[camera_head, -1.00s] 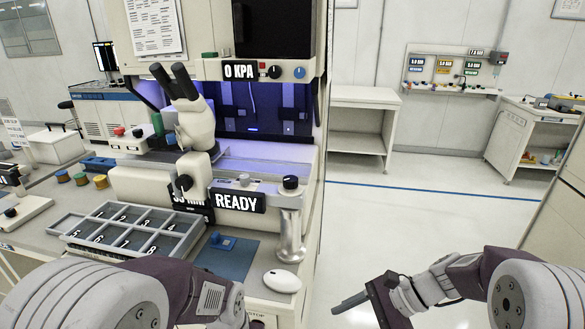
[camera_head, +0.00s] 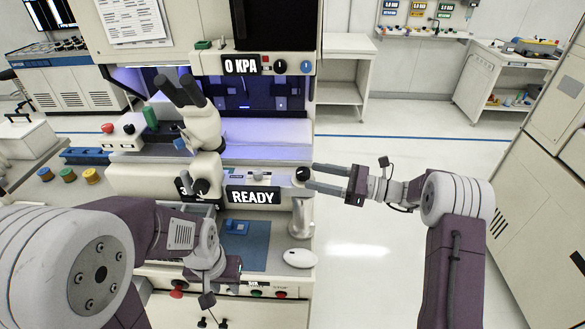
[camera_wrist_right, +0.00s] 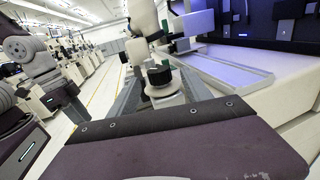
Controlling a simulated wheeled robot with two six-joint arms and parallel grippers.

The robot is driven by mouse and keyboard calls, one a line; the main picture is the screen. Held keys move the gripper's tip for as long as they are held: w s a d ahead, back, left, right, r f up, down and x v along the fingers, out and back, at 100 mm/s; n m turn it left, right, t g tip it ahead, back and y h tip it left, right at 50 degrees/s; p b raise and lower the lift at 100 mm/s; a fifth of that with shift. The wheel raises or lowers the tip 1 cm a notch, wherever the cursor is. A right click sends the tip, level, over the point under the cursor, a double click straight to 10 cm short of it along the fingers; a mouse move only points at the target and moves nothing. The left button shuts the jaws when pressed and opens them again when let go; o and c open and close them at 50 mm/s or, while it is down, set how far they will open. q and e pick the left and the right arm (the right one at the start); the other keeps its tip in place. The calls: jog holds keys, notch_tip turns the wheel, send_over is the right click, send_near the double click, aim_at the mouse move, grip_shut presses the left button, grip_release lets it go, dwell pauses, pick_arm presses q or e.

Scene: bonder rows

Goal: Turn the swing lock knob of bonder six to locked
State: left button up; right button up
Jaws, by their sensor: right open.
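The black knob (camera_head: 303,173) stands on a pale post at the right end of the bonder's READY panel (camera_head: 252,195). My right gripper (camera_head: 311,175) is open, reaching in from the right, with one finger on the far side and one on the near side of the knob. Its tips are at or just short of the knob; contact cannot be told. In the right wrist view the knob (camera_wrist_right: 158,75) shows between the two grey fingers. My left gripper (camera_head: 222,270) hangs low over the bench front; its fingers do not show clearly.
The microscope (camera_head: 200,125) stands left of the knob. A blue mat (camera_head: 245,250) and a white mouse (camera_head: 300,258) lie on the bench below. The 0 KPA panel (camera_head: 240,65) is above. Floor to the right is open, with a pale cabinet (camera_head: 560,105) at the far right.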

aim_at(292, 179)
jog(key=p+x, duration=0.1)
jog(key=x, duration=0.6)
jog(key=shift+s, duration=0.1)
jog(key=shift+a, duration=0.2)
jog(key=shift+d, duration=0.1)
jog(key=shift+f, duration=0.1)
jog(key=shift+c, duration=0.6)
jog(key=shift+a, duration=0.2)
grip_shut()
pick_arm(q)
jog(key=shift+w+a+r, duration=0.15)
jog(key=shift+a+r, duration=0.35)
jog(key=shift+r, duration=0.05)
